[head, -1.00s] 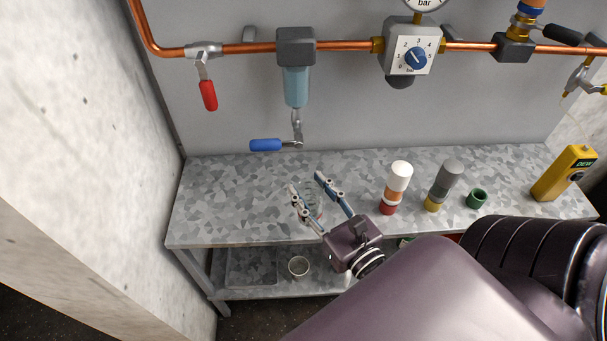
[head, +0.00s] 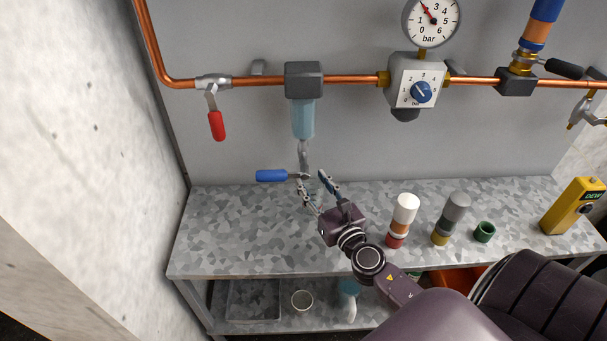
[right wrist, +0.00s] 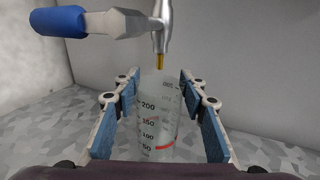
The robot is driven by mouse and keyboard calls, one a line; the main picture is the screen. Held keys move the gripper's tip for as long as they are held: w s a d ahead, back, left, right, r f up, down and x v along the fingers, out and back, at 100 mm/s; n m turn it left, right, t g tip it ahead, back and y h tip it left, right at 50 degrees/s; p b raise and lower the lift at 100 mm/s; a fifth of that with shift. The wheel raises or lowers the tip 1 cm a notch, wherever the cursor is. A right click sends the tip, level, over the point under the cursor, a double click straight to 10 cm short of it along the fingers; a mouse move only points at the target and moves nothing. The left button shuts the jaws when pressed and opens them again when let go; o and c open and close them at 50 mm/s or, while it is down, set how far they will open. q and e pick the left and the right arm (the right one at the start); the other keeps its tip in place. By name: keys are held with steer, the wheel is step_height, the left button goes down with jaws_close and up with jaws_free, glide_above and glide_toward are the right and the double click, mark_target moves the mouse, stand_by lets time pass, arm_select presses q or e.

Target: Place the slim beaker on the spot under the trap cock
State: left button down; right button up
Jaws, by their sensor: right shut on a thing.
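The slim beaker (right wrist: 158,115) is clear, with black graduations and a red mark. It is upright between the blue pads of my right gripper (right wrist: 160,88), which is shut on it. In the head view, my right gripper (head: 315,187) is by the back of the bench, and the beaker is small and hard to make out. The trap cock (head: 304,158) hangs below the blue filter bowl (head: 303,118). In the right wrist view, its brass outlet (right wrist: 158,62) appears just above the beaker's mouth. The beaker's base is hidden, so I cannot tell whether it touches the bench. My left gripper is not in view.
The cock's blue lever (head: 271,175) points left. The grey bench (head: 235,225) is clear to the left. To the right stand a white-capped bottle (head: 404,212), a grey-capped bottle (head: 455,210), a green cup (head: 485,232) and a yellow meter (head: 572,207). A concrete wall (head: 90,130) bounds the left.

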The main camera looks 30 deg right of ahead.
steer(key=w+f+b, duration=0.2)
steer(key=w+f, duration=0.1)
steer(key=w, duration=0.3)
steer(key=shift+d+f, duration=0.3)
steer(key=shift+d, duration=0.15)
steer(key=shift+b, duration=0.3)
steer(key=shift+s+f, duration=0.1)
steer(key=shift+f, duration=0.05)
steer(key=o, duration=1)
steer(key=shift+o, duration=0.2)
